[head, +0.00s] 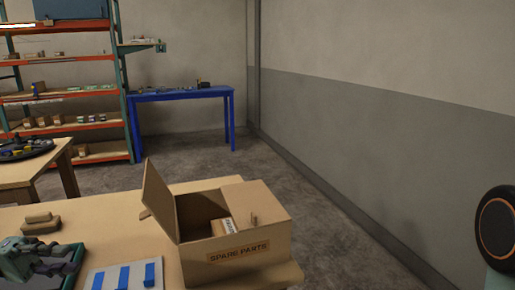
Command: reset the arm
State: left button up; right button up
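My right gripper is out of view; only a rounded arm joint with an orange ring shows at the right edge.
A cardboard box labelled SPARE PARTS (238,252) stands on the near wooden table (110,222), one flap up. Small brown blocks (40,223) lie at the left. Behind are another wooden table (20,176), orange shelves (75,92) and a blue table (180,97). The floor at right is clear.

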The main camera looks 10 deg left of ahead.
pick_arm(q)
jog(key=d+f+n+g+y+b, duration=0.3)
jog(key=d+f+y, duration=0.6)
jog(key=d+f, duration=0.9)
jog(key=s+d+f+g+y, duration=0.1)
jog(key=s+f+g+y, duration=0.1)
jog(key=s+f+y, duration=0.3)
jog(key=s+d+f+g, duration=0.1)
jog(key=s+f, duration=0.2)
jog(key=f, duration=0.4)
jog(key=s+d+f+m+t+y, duration=0.2)
jog(key=s+y, duration=0.3)
jog(key=s, duration=0.5)
jog(key=shift+s+d+f+m+t+b, duration=0.2)
jog(key=shift+s+f+m+t+b, duration=0.25)
jog(key=shift+f+m, duration=0.35)
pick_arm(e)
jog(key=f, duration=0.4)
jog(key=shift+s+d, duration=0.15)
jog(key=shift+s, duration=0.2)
pick_arm(q)
jog(key=shift+w+a, duration=0.1)
jog(key=shift+a, duration=0.1)
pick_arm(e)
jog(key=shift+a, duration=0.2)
